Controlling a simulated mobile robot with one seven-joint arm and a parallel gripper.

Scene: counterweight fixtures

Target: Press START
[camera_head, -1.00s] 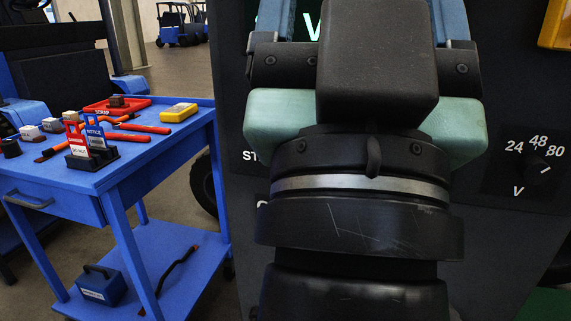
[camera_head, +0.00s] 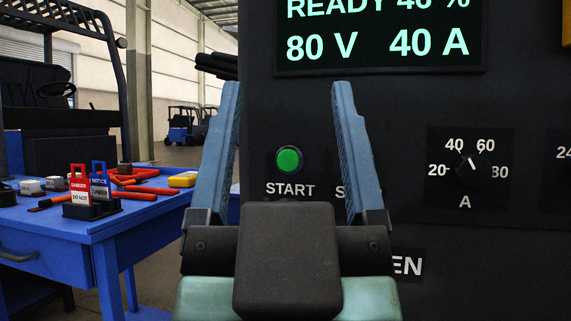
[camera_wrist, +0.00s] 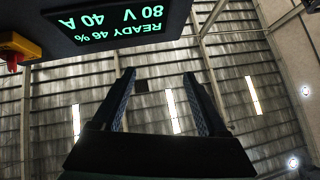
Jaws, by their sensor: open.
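The green START button (camera_head: 289,160) is on the dark charger panel (camera_head: 400,110) in the head view, with the label START below it. My gripper (camera_head: 287,95) is open and empty, its two blue fingers pointing up. In the picture, the button shows between the fingers, left of their middle. I cannot tell how far the fingers are from the panel. A second label starting with S is partly hidden behind the right finger. In the wrist view my gripper (camera_wrist: 158,75) points up at the roof, and the button is not seen there.
The panel's display (camera_head: 380,35) reads READY 46 %, 80 V, 40 A; it also shows upside down in the wrist view (camera_wrist: 120,20). A current dial (camera_head: 474,170) is right of my gripper. A blue cart (camera_head: 110,225) with tags and tools stands at left.

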